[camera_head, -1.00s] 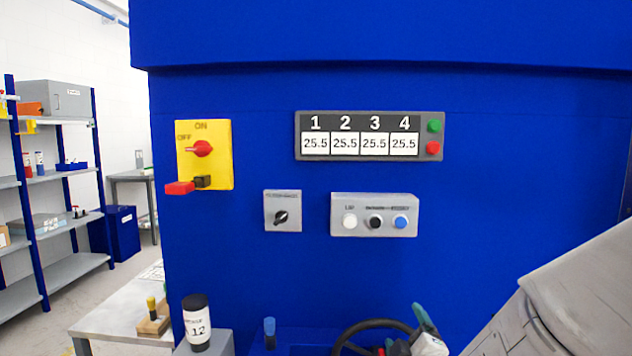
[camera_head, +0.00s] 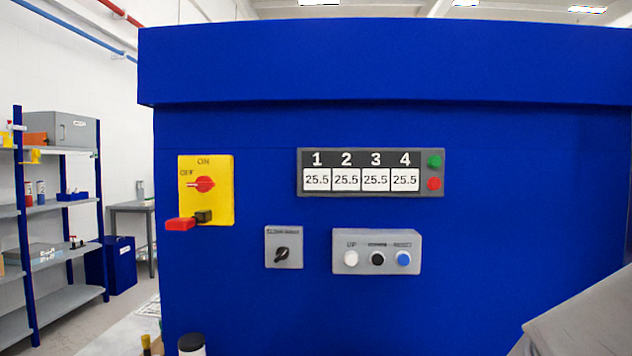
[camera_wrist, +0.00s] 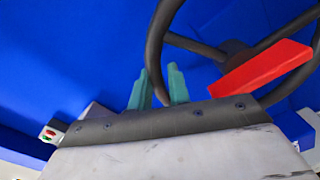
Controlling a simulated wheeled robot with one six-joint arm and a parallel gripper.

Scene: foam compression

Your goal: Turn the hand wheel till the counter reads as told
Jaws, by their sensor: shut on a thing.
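The hand wheel (camera_wrist: 157,45) is a dark rim with spokes and a hub, seen close up in the wrist view. It is out of the head view. My gripper (camera_wrist: 158,88) has two teal fingers, one on each side of the rim, and is shut on it. A red bar (camera_wrist: 262,68) lies across the view right of the fingers, in front of part of the wheel. The counter (camera_head: 370,172) on the blue machine shows 25.5 under each of the columns 1, 2, 3 and 4.
The blue machine (camera_head: 480,270) fills the middle. On it are a yellow switch plate (camera_head: 222,170), a grey knob box (camera_head: 284,235) and a button box (camera_head: 340,240). A dark-capped container (camera_head: 192,343) stands at the bottom edge. Shelves (camera_head: 75,205) stand at the left.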

